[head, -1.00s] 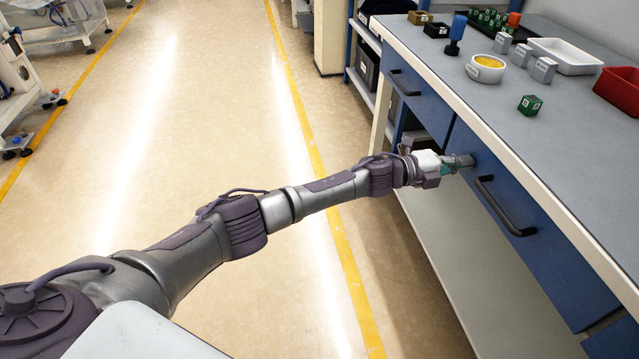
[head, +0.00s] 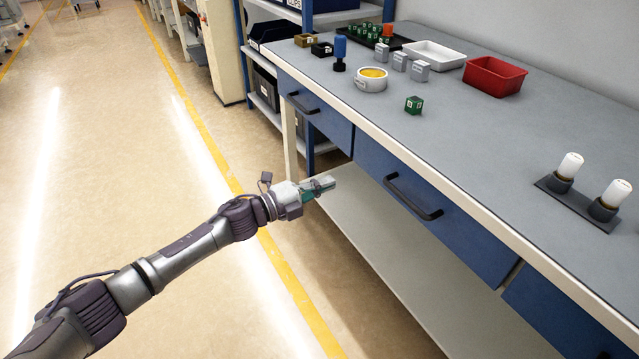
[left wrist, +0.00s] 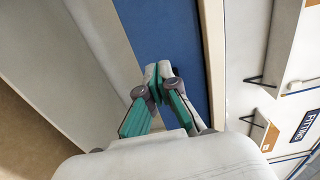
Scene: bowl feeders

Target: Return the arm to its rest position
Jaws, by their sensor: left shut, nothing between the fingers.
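My left arm reaches in from the lower left in the head view. My left gripper (head: 322,186) is shut and empty, in front of the workbench and below the level of its top. It appears apart from the blue drawer (head: 370,185) beside it. In the left wrist view the two fingers of the left gripper (left wrist: 158,72) meet at their tips with nothing between them. My right gripper is in neither view.
The workbench top (head: 470,130) carries a green cube (head: 413,105), a white bowl with yellow contents (head: 371,84), a red bin (head: 494,80), a white tray (head: 436,52) and a black holder with two white bottles (head: 578,205). Black drawer handles (head: 412,199) stick out. Floor left of the bench is clear.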

